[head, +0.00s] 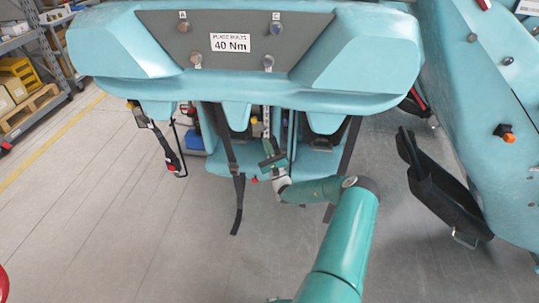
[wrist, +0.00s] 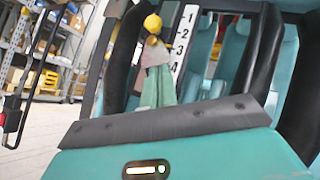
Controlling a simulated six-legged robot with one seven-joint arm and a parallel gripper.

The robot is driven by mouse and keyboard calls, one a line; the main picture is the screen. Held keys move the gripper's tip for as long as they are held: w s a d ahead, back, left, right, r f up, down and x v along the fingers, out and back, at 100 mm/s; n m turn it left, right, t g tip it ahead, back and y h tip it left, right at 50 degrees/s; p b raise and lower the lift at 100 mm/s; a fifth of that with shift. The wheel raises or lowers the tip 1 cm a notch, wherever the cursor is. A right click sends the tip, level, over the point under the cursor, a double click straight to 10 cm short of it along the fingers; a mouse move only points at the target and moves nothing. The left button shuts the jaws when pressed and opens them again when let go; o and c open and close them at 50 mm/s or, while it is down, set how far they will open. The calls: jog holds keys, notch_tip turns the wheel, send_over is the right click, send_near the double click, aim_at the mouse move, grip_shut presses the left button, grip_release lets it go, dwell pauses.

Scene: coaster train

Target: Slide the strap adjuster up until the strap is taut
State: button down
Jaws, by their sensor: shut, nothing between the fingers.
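A dark strap (head: 238,205) hangs below the front of the teal coaster car in the head view. A small dark piece on it (head: 233,168) may be the adjuster; it is too small to be sure. My gripper (head: 270,158) is just right of this strap, apart from it as far as I can tell. In the wrist view my shut, empty fingers (wrist: 157,58) point up toward a yellow knob (wrist: 152,23); I cannot tell whether they touch it. A white strip numbered 1 to 4 (wrist: 183,40) stands behind them.
The teal car nose (head: 130,50) overhangs the work area. Another strap with red and yellow parts (head: 165,145) hangs at the left. A second teal car (head: 480,90) and a black flap (head: 440,195) stand at the right. Grey floor (head: 120,230) is clear at the lower left.

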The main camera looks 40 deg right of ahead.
jog(key=w+r, duration=0.2)
jog(key=r, duration=0.1)
jog(key=w+r, duration=0.1)
jog(key=r, duration=0.1)
jog(key=shift+w+a+r, duration=0.15)
jog(key=shift+a, duration=0.2)
jog(key=shift+r, duration=1.55)
jog(key=shift+f, duration=0.1)
send_near(259, 125)
jog(key=s, duration=0.4)
jog(key=shift+a+f, duration=0.4)
jog(key=shift+f, duration=0.1)
